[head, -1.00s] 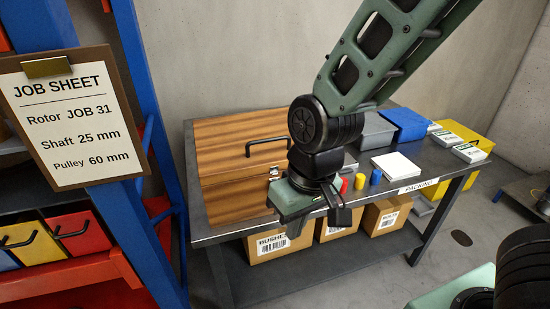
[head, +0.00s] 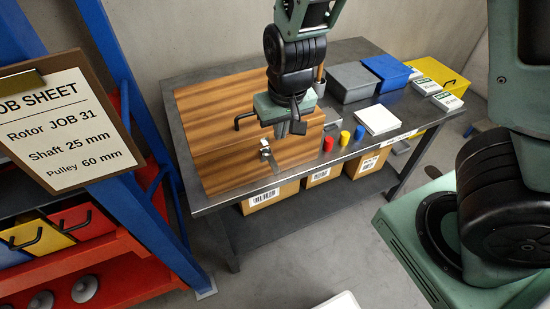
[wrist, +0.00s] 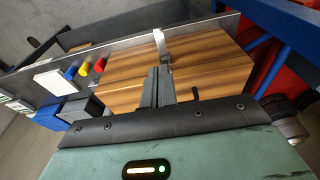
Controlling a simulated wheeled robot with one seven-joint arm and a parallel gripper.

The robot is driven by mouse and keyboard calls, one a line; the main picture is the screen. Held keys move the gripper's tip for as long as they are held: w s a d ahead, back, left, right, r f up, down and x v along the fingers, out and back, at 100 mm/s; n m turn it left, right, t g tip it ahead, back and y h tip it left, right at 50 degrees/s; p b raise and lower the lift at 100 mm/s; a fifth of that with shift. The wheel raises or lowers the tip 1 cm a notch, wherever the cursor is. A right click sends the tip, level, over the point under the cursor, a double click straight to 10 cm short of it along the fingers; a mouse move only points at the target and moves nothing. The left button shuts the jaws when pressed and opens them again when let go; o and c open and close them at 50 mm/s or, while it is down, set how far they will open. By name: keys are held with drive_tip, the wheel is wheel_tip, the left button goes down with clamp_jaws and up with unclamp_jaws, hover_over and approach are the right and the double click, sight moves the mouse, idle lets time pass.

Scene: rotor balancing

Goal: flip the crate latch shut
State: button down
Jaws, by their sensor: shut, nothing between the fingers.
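The crate (head: 215,118) is a striped wooden box with a closed lid and a black handle, on the left part of the bench. Its small metal latch (head: 266,150) sits at the seam on the side facing me. The latch also shows in the wrist view (wrist: 161,44), bright silver, just beyond my fingertips. My gripper (head: 289,131) is shut and empty, pointing down over the crate just right of the latch. In the wrist view my fingers (wrist: 156,75) are together. I cannot tell whether they touch the latch or how far it is flipped.
Red, yellow and blue pegs (head: 345,137) and a white block (head: 378,120) stand right of the crate on the bench (head: 335,165). Grey (head: 352,82) and blue boxes (head: 387,71) are behind. A blue rack post (head: 125,90) and a job sheet (head: 66,120) are at left.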

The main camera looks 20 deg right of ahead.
sight(275, 166)
drive_tip(key=w+f, duration=0.1)
drive_tip(key=f, duration=0.8)
drive_tip(key=w+f, duration=0.1)
drive_tip(key=f, duration=0.3)
drive_tip(key=shift+w+f+p, duration=0.3)
drive_tip(key=shift+f+p, duration=0.05)
drive_tip(key=shift+f, duration=0.05)
drive_tip(key=shift+w+f+b, duration=0.1)
drive_tip(key=shift+f+b, duration=0.05)
drive_tip(key=shift+b, duration=0.15)
